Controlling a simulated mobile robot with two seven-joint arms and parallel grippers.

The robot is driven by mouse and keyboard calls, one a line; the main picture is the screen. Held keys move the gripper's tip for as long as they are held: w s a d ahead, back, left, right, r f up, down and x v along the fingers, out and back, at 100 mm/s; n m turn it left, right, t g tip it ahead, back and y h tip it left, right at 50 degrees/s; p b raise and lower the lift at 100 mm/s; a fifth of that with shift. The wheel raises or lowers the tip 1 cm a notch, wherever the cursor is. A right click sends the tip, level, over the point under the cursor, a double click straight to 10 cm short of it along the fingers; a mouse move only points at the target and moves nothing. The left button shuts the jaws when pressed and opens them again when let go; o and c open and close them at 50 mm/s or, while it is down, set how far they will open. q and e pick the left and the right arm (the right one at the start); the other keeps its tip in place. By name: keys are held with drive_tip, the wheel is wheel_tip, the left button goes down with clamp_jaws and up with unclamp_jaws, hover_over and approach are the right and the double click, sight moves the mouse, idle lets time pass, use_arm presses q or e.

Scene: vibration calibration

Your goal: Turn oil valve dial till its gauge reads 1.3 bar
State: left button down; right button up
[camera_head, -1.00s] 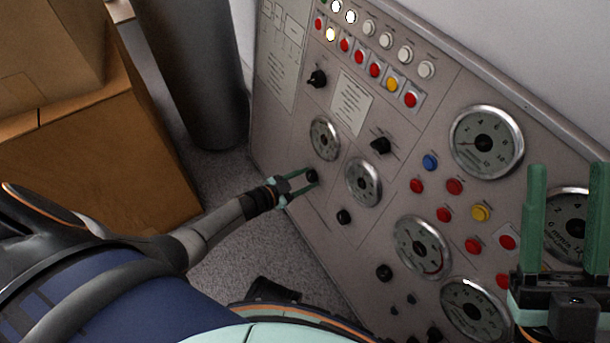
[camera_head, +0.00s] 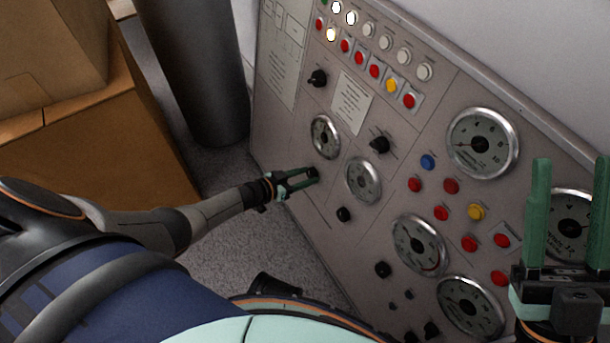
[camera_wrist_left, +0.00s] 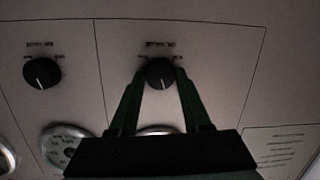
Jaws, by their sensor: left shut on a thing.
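A black round dial (camera_head: 312,173) sits on the grey control panel, below a small round gauge (camera_head: 325,137). I take it for the oil valve dial, but its label is too blurred to read. My left gripper (camera_head: 309,178) is shut on this dial. In the left wrist view the dial (camera_wrist_left: 160,73) sits between the two green fingertips, and the gauge behind it is mostly hidden by the gripper. The gauge's numbers and reading are too small to tell. My right gripper (camera_head: 570,163) is open and empty at the right, in front of the panel.
A second small gauge (camera_head: 363,180) with its own black knob (camera_head: 344,214) is close to the right; that knob also shows in the left wrist view (camera_wrist_left: 42,73). Larger gauges and coloured buttons fill the panel's right. Cardboard boxes (camera_head: 90,140) and a dark cylinder (camera_head: 195,75) stand at left.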

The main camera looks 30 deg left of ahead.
use_arm(q)
drive_tip(key=shift+c, duration=1.8)
unclamp_jaws()
drive_tip(key=p+v, duration=0.6)
drive_tip(key=v, duration=0.6)
drive_tip(key=shift+s+a+r+p, duration=0.15)
drive_tip(key=shift+s+r+p, duration=0.05)
drive_tip(key=shift+p, duration=0.2)
use_arm(e)
wheel_tip(320, 180, up, 7)
drive_tip(key=n, duration=0.1)
drive_tip(key=shift+s+d, duration=0.15)
drive_tip(key=shift+d, duration=0.2)
drive_tip(key=shift+t, duration=0.3)
